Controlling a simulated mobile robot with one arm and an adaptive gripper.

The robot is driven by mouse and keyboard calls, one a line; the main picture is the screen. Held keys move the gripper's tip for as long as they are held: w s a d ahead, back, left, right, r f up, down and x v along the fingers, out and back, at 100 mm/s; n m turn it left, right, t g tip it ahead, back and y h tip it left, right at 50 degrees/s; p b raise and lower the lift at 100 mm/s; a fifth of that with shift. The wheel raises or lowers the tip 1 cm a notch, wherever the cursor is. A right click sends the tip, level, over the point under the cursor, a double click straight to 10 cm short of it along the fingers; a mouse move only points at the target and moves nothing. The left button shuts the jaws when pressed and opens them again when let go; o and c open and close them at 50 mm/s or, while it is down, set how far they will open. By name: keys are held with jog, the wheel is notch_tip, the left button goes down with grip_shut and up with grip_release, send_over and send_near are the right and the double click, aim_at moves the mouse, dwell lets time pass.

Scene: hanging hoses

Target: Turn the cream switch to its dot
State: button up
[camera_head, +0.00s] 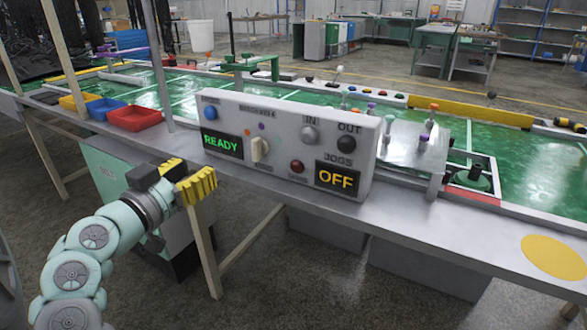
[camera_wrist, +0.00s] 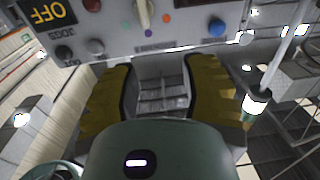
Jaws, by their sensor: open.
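The cream switch (camera_head: 259,149) is on the front of a grey control box (camera_head: 325,124), between the green READY display and a red button. Small coloured dots sit around it, including a purple dot (camera_head: 261,126). The switch looks about upright; which dot is its own I cannot tell. My gripper (camera_head: 197,187) has yellow fingers and is left of and below the box, apart from it. In the wrist view, which is upside down, the open, empty fingers (camera_wrist: 160,92) lie below the switch (camera_wrist: 144,12), which is cut by the top edge.
The box also carries a blue button (camera_head: 211,113), IN and OUT knobs and an OFF display (camera_head: 337,180). A thin post (camera_head: 158,65) stands at its left. Red, blue and yellow bins stand further left. The bench front (camera_head: 450,225) is clear on the right.

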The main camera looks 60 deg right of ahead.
aim_at(253, 147)
jog(key=shift+m+g, duration=0.6)
jog(key=shift+g, duration=0.1)
jog(key=d, duration=1.1)
jog(key=d+f, duration=0.1)
jog(key=d, duration=0.4)
jog(key=shift+s+d+p, duration=0.15)
jog(key=shift+p, duration=0.15)
jog(key=shift+f, duration=0.1)
grip_shut()
